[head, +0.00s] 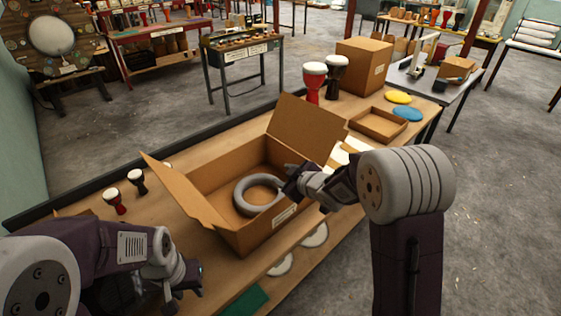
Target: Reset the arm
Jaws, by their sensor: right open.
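My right gripper (287,184) reaches over the right wall of an open cardboard box (207,180) on the workbench. It is open, at the right side of a grey ring (240,203) that lies inside the box. I cannot tell whether it touches the ring. My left gripper (188,290) is low at the front left, outside the box; its fingers are dark and small, so I cannot tell its state.
Two small drums (137,182) stand left of the box. A red drum (314,80) and a black drum (336,77) stand behind it, near a closed carton (363,66) and a shallow tray (378,125). White discs (314,236) lie along the front edge.

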